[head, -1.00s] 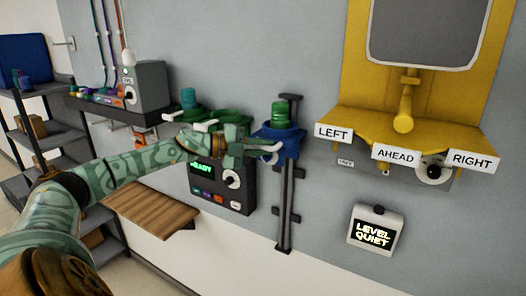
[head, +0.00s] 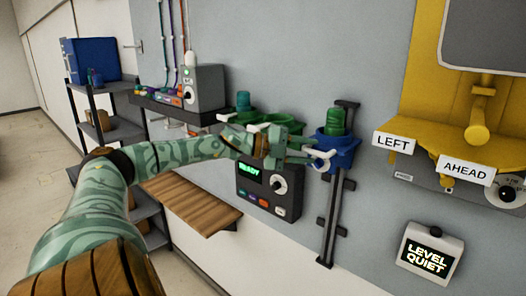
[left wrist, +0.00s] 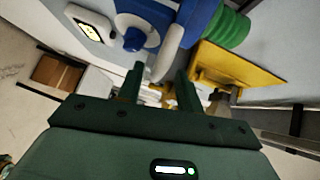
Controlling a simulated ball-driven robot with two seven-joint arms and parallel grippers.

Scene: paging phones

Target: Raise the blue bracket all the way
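The blue bracket (head: 345,158) holds a green cylinder (head: 335,122) and sits near the top of a dark vertical rail (head: 329,225) on the wall. A white handle (head: 319,158) sticks out from it to the left. My left gripper (head: 308,156) is at this handle, just left of the bracket. In the left wrist view, the gripper's two fingers (left wrist: 160,85) are apart, with the white handle (left wrist: 168,58) reaching between them and gaps beside it. The blue bracket (left wrist: 200,22) is just beyond. My right gripper is in neither view.
Left of the rail are a green holder (head: 283,123), a dark panel (head: 268,190) reading READY and a wooden shelf (head: 190,200). To the right are a yellow fixture (head: 420,122) with LEFT and AHEAD signs and a small display (head: 429,253) reading LEVEL QUIET.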

